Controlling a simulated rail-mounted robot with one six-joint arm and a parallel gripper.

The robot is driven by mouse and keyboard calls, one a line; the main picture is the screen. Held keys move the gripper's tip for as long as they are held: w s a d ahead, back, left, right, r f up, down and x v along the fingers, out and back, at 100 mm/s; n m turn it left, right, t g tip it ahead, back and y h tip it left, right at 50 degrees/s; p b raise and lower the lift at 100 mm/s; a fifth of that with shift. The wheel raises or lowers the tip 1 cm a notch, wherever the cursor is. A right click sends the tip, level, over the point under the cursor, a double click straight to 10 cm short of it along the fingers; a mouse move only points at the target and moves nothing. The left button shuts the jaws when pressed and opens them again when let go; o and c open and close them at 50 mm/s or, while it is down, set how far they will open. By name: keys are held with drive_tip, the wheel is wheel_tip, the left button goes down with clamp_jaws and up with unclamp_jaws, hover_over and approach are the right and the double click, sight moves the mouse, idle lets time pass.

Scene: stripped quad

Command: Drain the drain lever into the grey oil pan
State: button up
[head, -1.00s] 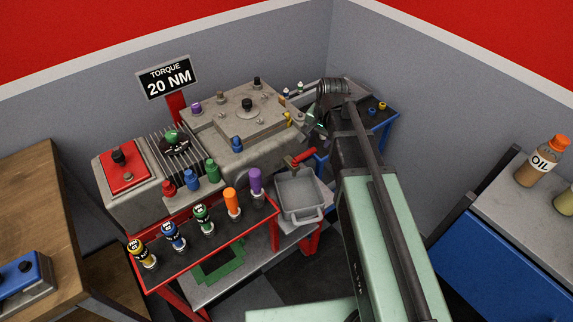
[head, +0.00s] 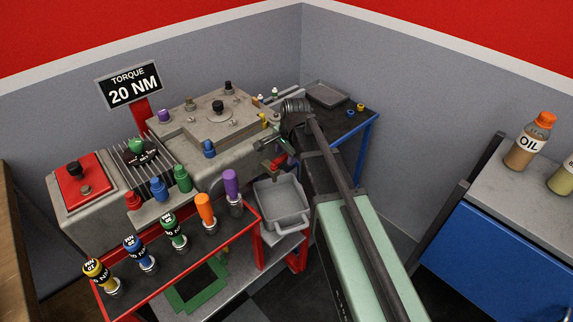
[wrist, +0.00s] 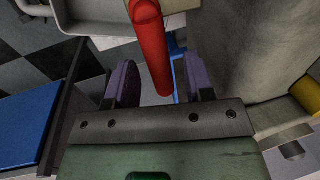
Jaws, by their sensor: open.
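The red drain lever (head: 280,160) sticks out low at the engine's right end, just above the grey oil pan (head: 293,226). In the wrist view the lever's red handle (wrist: 151,48) reaches down between the purple-padded fingers of my gripper (wrist: 160,82). The fingers are open, with a gap visible on both sides of the handle. Part of the pan (wrist: 78,25) shows at the wrist view's top left. In the head view my wrist and arm partly hide the gripper, close to the lever.
The grey engine block (head: 215,125) stands left of my arm. A red-edged cart (head: 185,262) with several coloured torque tools is in front. A dark side table (head: 335,118) stands behind my arm. An oil bottle (head: 530,141) is on the right bench.

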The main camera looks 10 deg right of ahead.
drive_tip(key=shift+c, duration=0.4)
clamp_jaws()
drive_tip(key=shift+d, duration=0.1)
